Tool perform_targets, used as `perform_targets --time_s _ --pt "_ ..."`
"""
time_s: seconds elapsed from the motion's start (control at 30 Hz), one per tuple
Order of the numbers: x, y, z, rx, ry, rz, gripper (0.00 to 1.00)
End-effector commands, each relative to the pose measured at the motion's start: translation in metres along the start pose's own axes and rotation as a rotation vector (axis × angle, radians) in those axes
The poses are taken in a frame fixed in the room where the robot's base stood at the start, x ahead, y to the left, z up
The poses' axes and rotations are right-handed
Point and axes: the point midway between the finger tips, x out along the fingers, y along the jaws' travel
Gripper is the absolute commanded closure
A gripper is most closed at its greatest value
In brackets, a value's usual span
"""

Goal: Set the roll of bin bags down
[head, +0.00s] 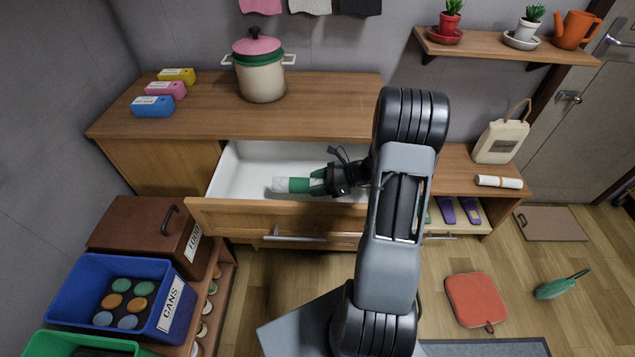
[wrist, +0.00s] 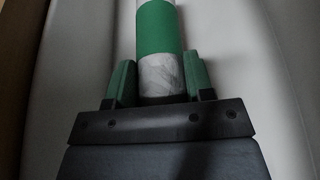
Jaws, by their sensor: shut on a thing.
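The roll of bin bags (head: 292,185), white-grey with a green band, is in the open drawer (head: 240,165) with a white inside. In the wrist view the roll (wrist: 157,40) runs away from my gripper (wrist: 160,78), between its two green fingers. In the head view my gripper (head: 316,184) reaches into the drawer from the right and is shut on the roll's near end. The roll lies about level, low in the drawer. I cannot tell whether it touches the drawer floor.
The drawer's wooden front (head: 300,217) stands between the roll and the room. A cream pot (head: 261,82) and small boxes (head: 165,90) stand on the counter above. A second, lower drawer (head: 468,212) is open at right. The drawer's left part is clear.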

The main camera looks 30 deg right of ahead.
Motion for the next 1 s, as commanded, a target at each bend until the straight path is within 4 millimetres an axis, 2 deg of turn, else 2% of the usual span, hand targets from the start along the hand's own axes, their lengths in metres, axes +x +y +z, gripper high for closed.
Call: perform_targets --time_s 0.1,0.13,0.37,0.63,0.77,1.0 --pt "0.000 0.000 0.000 -0.001 0.000 0.000 0.79" --pt "0.000 0.000 0.000 0.000 0.000 0.000 0.49" --pt "0.000 0.000 0.000 -0.001 0.000 0.000 0.27" --pt "-0.001 0.000 0.002 -0.001 0.000 0.000 0.27" --pt "-0.006 0.000 0.014 -0.003 0.000 0.000 0.27" --pt "-0.052 -0.001 0.012 0.000 0.000 -0.006 0.27"
